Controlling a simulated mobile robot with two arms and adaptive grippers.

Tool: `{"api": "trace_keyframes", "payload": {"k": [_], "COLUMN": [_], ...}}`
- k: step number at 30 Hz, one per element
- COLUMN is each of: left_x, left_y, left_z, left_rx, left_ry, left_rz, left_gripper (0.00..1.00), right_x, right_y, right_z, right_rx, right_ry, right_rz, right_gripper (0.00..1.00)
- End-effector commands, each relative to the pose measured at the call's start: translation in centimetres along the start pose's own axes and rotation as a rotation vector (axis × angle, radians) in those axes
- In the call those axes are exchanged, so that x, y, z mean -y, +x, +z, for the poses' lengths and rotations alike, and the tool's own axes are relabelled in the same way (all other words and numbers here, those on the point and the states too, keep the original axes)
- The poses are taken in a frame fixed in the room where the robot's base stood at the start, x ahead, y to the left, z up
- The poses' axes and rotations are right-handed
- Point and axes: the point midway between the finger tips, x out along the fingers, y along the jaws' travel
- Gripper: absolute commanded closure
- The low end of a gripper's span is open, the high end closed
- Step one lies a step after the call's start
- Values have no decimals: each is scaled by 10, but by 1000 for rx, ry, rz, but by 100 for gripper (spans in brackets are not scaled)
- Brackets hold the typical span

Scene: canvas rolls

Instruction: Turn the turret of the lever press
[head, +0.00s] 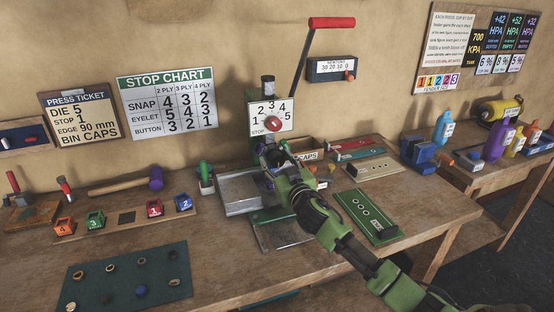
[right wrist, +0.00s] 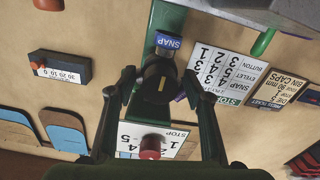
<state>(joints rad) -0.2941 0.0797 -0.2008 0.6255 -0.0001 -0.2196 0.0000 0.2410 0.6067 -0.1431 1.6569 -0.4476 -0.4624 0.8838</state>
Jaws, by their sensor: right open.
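The green lever press stands at the back of the bench, its long lever (head: 308,58) raised with a red grip. Its white stop plate (head: 256,116), numbered 1 to 5, carries a red knob (head: 272,124). My right gripper (head: 276,172) is at the press front, below the stop plate. Its open fingers (right wrist: 159,88) lie either side of the turret; contact cannot be told. My left gripper is out of view.
Numbered die blocks (head: 154,209) stand in a wooden rack left of the press. A dark mat (head: 110,285) with small rings and buttons lies in front. A green board (head: 368,214) lies right of my right arm. A metal tray (head: 238,190) sits beside the press.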

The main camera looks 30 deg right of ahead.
Motion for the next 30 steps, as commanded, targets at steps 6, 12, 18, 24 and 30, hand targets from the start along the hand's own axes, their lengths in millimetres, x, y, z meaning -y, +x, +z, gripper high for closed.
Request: {"api": "trace_keyframes", "payload": {"k": [6, 12, 18, 24, 30], "left_x": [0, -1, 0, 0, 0], "left_y": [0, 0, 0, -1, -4], "left_z": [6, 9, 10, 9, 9], "left_rx": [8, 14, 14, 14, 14], "left_ry": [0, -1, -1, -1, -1], "left_rz": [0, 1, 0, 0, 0], "left_gripper": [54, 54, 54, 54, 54], "right_x": [0, 0, 0, 0, -1], "right_y": [1, 1, 1, 1, 1], "right_z": [0, 0, 0, 0, 0], "right_rx": [0, 0, 0, 0, 1], "right_ry": [0, 0, -2, -39, -146], "right_rz": [0, 0, 0, 1, 2], "right_gripper": [53, 90, 92, 92, 92]}}
